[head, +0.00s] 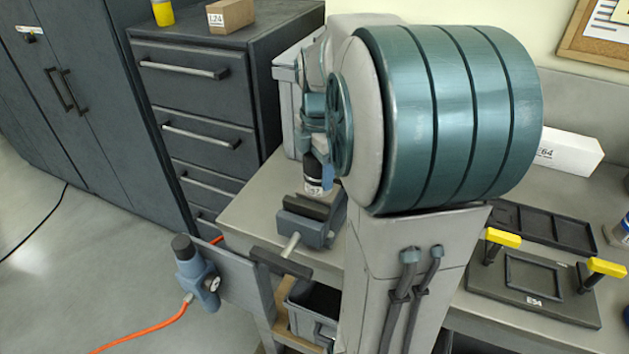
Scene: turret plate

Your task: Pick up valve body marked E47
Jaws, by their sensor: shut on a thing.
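My arm's wrist hangs over the bench just left of my large teal shoulder. My gripper (314,160) shows small and dark below it and is partly hidden. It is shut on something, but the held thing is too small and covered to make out. A white label, perhaps ending in 7, shows at the dark end, and a bit of blue shows beside it. I cannot tell whether the blue is the valve body. I cannot read E47 anywhere.
A blue-grey vise (306,228) sits just below my gripper. A regulator (195,272) with an orange hose is at the bench's left end. At right are a fixture plate (540,301) with yellow-handled clamps, a black tray (541,228) and a white box (572,152). Drawers (200,108) stand behind left.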

